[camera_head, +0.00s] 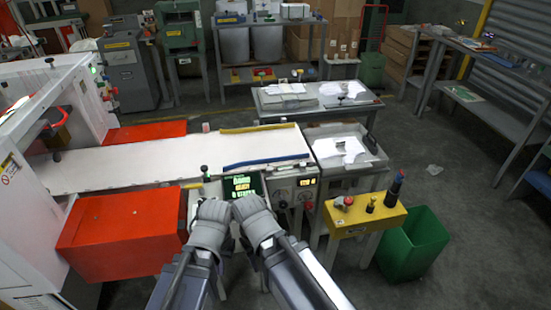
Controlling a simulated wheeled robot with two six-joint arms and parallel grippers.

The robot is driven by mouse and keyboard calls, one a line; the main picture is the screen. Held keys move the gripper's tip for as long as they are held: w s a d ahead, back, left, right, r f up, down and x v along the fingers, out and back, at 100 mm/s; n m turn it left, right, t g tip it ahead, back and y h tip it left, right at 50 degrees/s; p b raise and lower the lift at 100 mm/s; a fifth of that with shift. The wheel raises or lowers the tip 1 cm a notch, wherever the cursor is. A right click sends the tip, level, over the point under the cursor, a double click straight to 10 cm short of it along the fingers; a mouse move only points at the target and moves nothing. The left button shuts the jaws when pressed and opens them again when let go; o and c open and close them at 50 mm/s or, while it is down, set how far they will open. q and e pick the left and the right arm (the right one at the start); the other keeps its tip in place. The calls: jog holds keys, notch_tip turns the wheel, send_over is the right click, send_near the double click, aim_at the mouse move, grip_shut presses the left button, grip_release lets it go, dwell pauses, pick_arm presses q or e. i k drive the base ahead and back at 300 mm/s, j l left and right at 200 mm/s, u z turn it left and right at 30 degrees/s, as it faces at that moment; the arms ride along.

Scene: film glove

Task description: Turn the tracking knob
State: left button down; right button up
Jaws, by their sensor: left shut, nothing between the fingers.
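A grey control panel (294,212) with small round dials and knobs stands at the near end of the white conveyor bed. I cannot tell which of them is the tracking knob. A dark screen (243,186) with green and yellow text sits left of the dials. My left gripper (214,209) is shut and empty in front of the console, just below and left of the screen. My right gripper (249,208) is beside it, just below the screen; its fingers are too unclear to tell open from shut. Both grippers hide the console's lower part.
A yellow box (363,217) with red and black knobs stands right of the panel, beside a green bin (413,244). An orange-red box (120,232) is at left. The white conveyor bed (150,163) lies behind. Grey floor at right is mostly clear.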

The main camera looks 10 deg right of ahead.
aim_at(284, 204)
jog(key=k+z, duration=0.15)
jog(key=z, duration=0.25)
jog(key=k+j+z, duration=0.1)
jog(key=z, duration=0.25)
jog(key=k+z, duration=0.15)
jog(key=z, duration=0.25)
